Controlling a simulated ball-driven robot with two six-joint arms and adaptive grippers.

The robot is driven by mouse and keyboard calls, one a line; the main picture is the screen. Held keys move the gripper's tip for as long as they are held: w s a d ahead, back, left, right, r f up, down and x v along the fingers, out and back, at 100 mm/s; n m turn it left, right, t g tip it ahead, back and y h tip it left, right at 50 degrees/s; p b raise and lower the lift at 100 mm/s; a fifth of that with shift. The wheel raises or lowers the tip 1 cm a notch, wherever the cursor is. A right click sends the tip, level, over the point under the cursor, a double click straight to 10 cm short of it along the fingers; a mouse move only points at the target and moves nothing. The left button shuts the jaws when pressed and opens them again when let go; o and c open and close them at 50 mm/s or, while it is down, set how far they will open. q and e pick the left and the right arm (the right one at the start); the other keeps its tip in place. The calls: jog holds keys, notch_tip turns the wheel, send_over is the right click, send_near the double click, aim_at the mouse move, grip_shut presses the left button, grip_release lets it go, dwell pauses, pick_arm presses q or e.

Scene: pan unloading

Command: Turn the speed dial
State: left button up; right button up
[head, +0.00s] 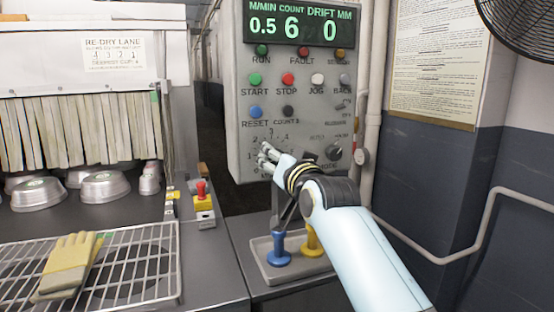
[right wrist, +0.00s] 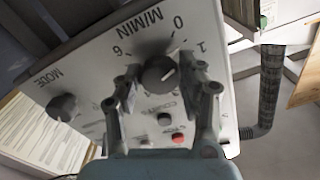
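The speed dial (right wrist: 159,74) is a round black knob with a pale pointer mark, on the panel's M/MIN scale. In the right wrist view it sits between the two fingertips of my right gripper (right wrist: 165,76), with a visible gap on each side. The fingers are apart and hold nothing. In the head view my right gripper (head: 267,157) is at the panel's lower left, over the numbered scale, and hides the dial. The control panel (head: 245,130) has a green display (head: 300,25) reading 0.5, 6 and 0. My left gripper is not in view.
The mode knob (head: 333,152) is close to the right of my gripper. Several buttons sit above. Below stands a tray (head: 268,270) with a blue and a yellow handled piece. A wire rack (head: 130,290) with gloves (head: 68,262) and metal pans (head: 104,186) are at the left.

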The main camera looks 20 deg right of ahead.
jog(key=c, duration=0.3)
jog(key=n+p, duration=0.2)
jog(key=n, duration=0.2)
jog(key=shift+n, duration=0.4)
jog(key=o, duration=1.1)
